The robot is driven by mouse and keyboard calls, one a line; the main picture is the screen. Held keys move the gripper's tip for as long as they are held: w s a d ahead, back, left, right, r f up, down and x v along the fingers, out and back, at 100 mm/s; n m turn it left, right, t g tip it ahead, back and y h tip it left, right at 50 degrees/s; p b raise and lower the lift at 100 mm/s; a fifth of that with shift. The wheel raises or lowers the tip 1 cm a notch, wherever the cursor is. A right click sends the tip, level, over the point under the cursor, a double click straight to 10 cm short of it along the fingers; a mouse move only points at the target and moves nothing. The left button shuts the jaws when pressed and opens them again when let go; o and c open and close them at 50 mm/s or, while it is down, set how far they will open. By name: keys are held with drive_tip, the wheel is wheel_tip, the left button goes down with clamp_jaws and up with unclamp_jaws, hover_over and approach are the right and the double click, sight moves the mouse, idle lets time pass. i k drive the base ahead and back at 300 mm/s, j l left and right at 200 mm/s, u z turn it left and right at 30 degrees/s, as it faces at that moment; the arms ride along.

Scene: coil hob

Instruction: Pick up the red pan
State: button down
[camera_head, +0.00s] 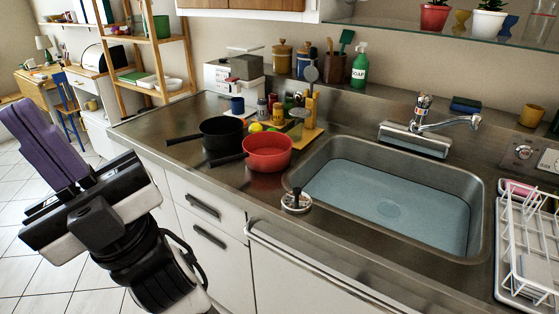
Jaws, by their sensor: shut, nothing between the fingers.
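The red pan (268,153) stands upright on the steel counter, left of the sink. Its dark handle (230,160) points left toward the counter's front edge. A black pan (221,132) stands just behind and to the left of it, with its handle also pointing left. My gripper (28,130) is at the left of the view, out over the floor in front of the counter and well apart from both pans. Its purple fingers point up and left, lie together and hold nothing.
The sink (400,200) lies right of the red pan, with a strainer plug (296,200) at its near left rim. A towel rail (320,265) runs along the front. A glass shelf (440,34) hangs above.

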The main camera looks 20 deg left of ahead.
sight(264, 151)
drive_tip(key=j, duration=0.45)
drive_tip(key=i+j+z, duration=0.1)
drive_tip(key=j, duration=0.4)
drive_tip(key=i, duration=1)
